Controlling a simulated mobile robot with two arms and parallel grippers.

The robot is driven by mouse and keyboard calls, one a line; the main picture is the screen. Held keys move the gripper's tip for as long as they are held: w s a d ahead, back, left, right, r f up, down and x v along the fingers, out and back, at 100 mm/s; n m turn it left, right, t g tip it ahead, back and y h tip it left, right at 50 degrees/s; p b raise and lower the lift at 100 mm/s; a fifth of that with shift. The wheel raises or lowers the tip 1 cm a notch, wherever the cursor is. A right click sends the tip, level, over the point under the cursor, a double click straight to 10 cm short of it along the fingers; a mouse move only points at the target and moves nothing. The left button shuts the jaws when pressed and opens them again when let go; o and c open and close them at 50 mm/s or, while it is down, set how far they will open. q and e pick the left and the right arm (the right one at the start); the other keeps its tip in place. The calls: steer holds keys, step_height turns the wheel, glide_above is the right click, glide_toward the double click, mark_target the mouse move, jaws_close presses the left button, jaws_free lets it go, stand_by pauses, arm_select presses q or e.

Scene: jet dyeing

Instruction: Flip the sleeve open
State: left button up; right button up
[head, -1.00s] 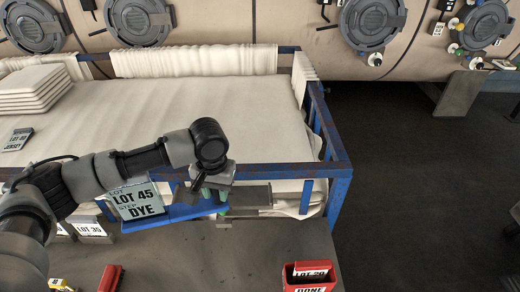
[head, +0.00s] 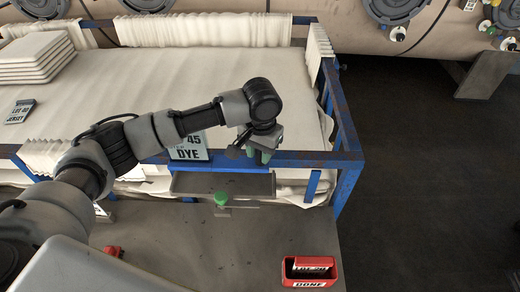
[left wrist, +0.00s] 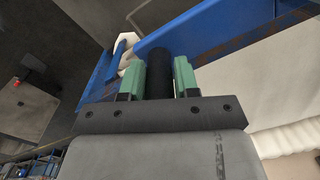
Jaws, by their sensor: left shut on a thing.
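My left gripper (head: 262,157) is at the front rail of the blue trolley. In the left wrist view its green-padded fingers (left wrist: 159,82) are shut on a dark cylindrical thing (left wrist: 159,70). A card reading 45 and DYE (head: 189,150) shows just left of the gripper, partly hidden by my arm, with a blue strip (head: 155,159) beside it. I cannot tell for sure which part is the sleeve. My right gripper is out of view.
The blue trolley rail (head: 345,130) encloses pale cloth (head: 200,85), with folded cloth (head: 35,55) at the back left. A card reading LOT 02 JERSEY (head: 19,111) lies on it. A red DONE bin (head: 311,272) stands at front right.

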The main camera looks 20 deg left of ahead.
mark_target(260, 167)
arm_select(q)
steer(key=shift+w+p, duration=0.25)
steer(key=shift+p, duration=0.2)
steer(key=shift+f, duration=0.5)
steer(key=shift+f+p, duration=0.25)
steer(key=shift+p, duration=0.05)
steer(key=shift+f+b, duration=0.5)
steer(key=shift+f, duration=1.95)
steer(key=shift+f+b, duration=0.5)
steer(key=shift+f, duration=0.85)
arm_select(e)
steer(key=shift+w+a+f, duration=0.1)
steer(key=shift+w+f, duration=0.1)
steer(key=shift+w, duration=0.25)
arm_select(q)
steer(key=o, duration=1)
step_height(260, 167, up, 11)
steer(key=b, duration=0.2)
steer(key=shift+d+b, duration=0.15)
steer(key=shift+b, duration=0.25)
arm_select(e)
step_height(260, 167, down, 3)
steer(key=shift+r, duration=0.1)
